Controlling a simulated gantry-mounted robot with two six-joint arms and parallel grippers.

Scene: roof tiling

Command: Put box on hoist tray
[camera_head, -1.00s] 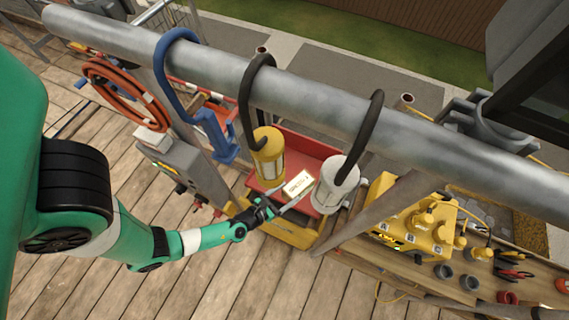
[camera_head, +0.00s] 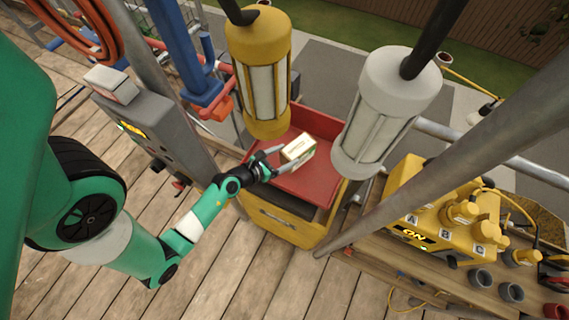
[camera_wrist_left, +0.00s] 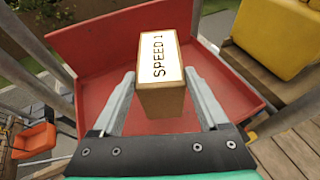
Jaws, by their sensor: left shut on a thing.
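The small box (camera_head: 298,149) is cardboard-coloured with a white top; in the left wrist view its top reads "SPEED 1" (camera_wrist_left: 160,62). My left gripper (camera_head: 283,158) is shut on the box, with one finger on each side of it. The red hoist tray (camera_head: 309,184) lies under the box and fingers; its raised back and floor also show in the left wrist view (camera_wrist_left: 92,52). The box is upright over the tray floor. I cannot tell whether its underside touches the tray. My right gripper is not in view.
A yellow lamp (camera_head: 262,75) and a white lamp (camera_head: 388,110) hang close above the tray's sides. A grey control box (camera_head: 150,125) stands left, and a yellow machine (camera_head: 440,215) stands on a bench at right. A sloping pole (camera_head: 430,180) passes right of the tray.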

